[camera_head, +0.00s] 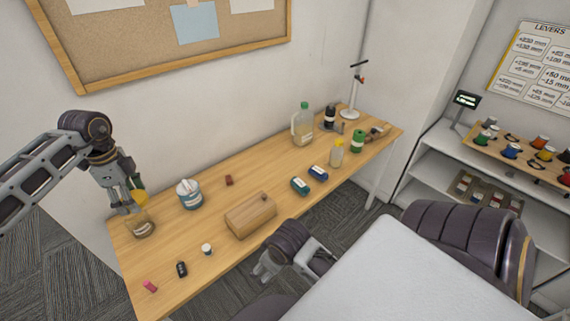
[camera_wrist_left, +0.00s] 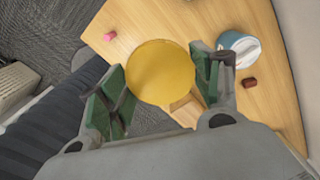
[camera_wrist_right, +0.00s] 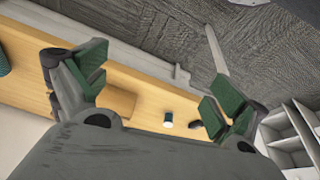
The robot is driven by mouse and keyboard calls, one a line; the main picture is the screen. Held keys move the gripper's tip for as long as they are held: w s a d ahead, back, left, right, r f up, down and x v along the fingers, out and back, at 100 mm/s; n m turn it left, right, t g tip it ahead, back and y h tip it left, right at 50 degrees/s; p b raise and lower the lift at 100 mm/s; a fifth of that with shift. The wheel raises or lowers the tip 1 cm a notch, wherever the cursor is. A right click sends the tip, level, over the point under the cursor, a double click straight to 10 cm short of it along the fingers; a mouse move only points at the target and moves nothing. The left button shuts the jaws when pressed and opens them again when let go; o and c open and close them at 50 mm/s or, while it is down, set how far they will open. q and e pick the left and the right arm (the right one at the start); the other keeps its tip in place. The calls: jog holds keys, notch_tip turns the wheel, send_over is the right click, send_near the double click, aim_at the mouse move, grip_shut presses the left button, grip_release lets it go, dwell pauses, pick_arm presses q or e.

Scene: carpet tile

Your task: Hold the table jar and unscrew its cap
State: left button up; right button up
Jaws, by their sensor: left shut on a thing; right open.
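The table jar (camera_head: 141,229) stands upright near the left end of the wooden table. It is a clear jar with brownish contents, and its wide yellow cap (camera_head: 138,199) is at its top. From above, the round cap also shows in the left wrist view (camera_wrist_left: 160,73). My left gripper (camera_head: 127,202) comes down from above and is shut on the cap, with its green pads at the cap's sides. I cannot tell whether the cap still sits on the threads. My right gripper (camera_head: 266,269) is open and empty near the table's front edge; its pads show apart in its wrist view (camera_wrist_right: 155,85).
A blue-and-white tub (camera_head: 189,195) stands right of the jar. A wooden box (camera_head: 251,215) sits mid-table. A small white cup (camera_head: 207,249), a black item (camera_head: 181,269) and a pink item (camera_head: 150,286) lie near the front. Bottles stand toward the far end.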

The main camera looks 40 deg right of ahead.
notch_tip(320, 180, down, 37)
jog(key=s+d+g+b, duration=0.1)
jog(key=s+d+b, duration=0.1)
jog(key=b, duration=0.3)
pick_arm(q)
jog(key=s+a+f+n+b, duration=0.2)
jog(key=s+a+f+n, duration=0.3)
jog(key=a+f+n, duration=0.4)
jog(key=s+a+f+n+b, duration=0.2)
jog(key=s+a+f+n, duration=0.3)
jog(key=a+f+n, duration=0.4)
jog(key=shift+a+f+n+b, duration=0.4)
jog(key=shift+a+n, duration=1.3)
jog(key=shift+n, duration=0.8)
pick_arm(e)
jog(key=s+d+f, duration=0.3)
jog(key=s+f, duration=0.7)
jog(key=f, duration=0.2)
jog(key=s+d+f+g, duration=0.1)
jog(key=s+d+f, duration=0.3)
jog(key=s+f, duration=0.7)
jog(key=shift+f+n+h, duration=0.3)
jog(key=shift+f+h, duration=0.1)
jog(key=shift+f, duration=0.4)
pick_arm(q)
jog(key=shift+s, duration=0.1)
pick_arm(e)
jog(key=shift+s, duration=0.1)
